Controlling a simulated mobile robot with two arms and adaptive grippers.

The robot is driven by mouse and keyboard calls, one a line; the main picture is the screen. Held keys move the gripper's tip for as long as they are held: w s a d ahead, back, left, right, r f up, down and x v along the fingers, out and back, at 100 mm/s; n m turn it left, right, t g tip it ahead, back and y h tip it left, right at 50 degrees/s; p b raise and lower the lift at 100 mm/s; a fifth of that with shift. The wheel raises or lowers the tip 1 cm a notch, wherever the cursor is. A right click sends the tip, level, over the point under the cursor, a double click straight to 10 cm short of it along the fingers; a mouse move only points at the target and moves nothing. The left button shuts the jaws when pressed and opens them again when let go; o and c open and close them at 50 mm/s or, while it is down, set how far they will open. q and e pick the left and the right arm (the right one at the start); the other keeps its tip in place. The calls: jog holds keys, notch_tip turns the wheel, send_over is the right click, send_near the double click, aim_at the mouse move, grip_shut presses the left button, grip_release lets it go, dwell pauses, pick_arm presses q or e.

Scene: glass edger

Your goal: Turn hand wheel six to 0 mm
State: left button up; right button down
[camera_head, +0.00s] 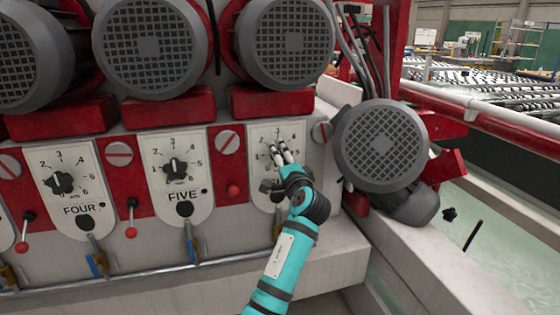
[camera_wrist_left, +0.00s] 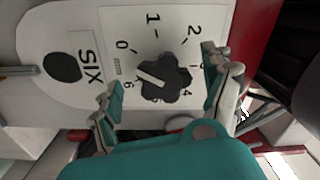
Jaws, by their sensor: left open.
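Hand wheel six (camera_wrist_left: 165,78) is a black lobed knob with a white pointer mark, on a white dial plate (camera_wrist_left: 172,18) lettered SIX. In the left wrist view the mark points left, toward the gap between 0 and 6. My left gripper (camera_wrist_left: 163,80) is open, with one finger on each side of the wheel; whether the fingers touch it I cannot tell. In the head view my left gripper (camera_head: 279,153) is in front of the plate (camera_head: 262,134) and hides the wheel. My right gripper is not in view.
Hand wheel five (camera_head: 176,169) and hand wheel four (camera_head: 62,183) are to the left. Large grey motors (camera_head: 285,42) overhang the panel, and another motor (camera_head: 381,146) juts out just right of dial six.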

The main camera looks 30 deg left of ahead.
pick_arm(q)
jog(key=v, duration=1)
jog(key=shift+s+d, duration=0.2)
jog(key=shift+s, duration=0.1)
